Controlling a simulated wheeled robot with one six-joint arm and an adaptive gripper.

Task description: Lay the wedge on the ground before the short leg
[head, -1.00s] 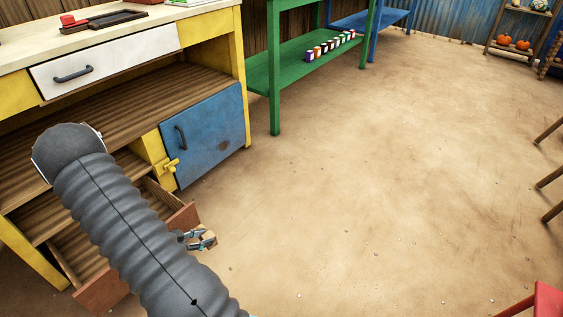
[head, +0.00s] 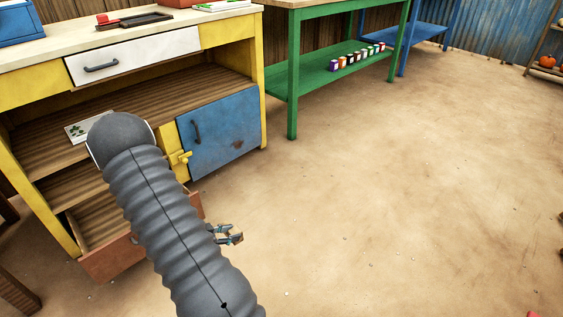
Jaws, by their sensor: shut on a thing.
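My gripper (head: 228,236) is low over the dirt floor, right of the open drawer and partly behind my arm. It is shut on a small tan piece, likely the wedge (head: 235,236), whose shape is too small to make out. A green table (head: 348,74) stands at the back. Its near leg (head: 292,100) reaches down to the floor, well above and right of my gripper in the picture. I cannot tell which leg is the short one.
A yellow counter (head: 256,95) with a blue door (head: 215,130) stands at left. Its reddish drawer (head: 112,262) is pulled out beside my arm. Several small coloured blocks (head: 356,59) line the green shelf. A blue table (head: 420,34) stands beyond. The floor (head: 410,190) at middle right is clear.

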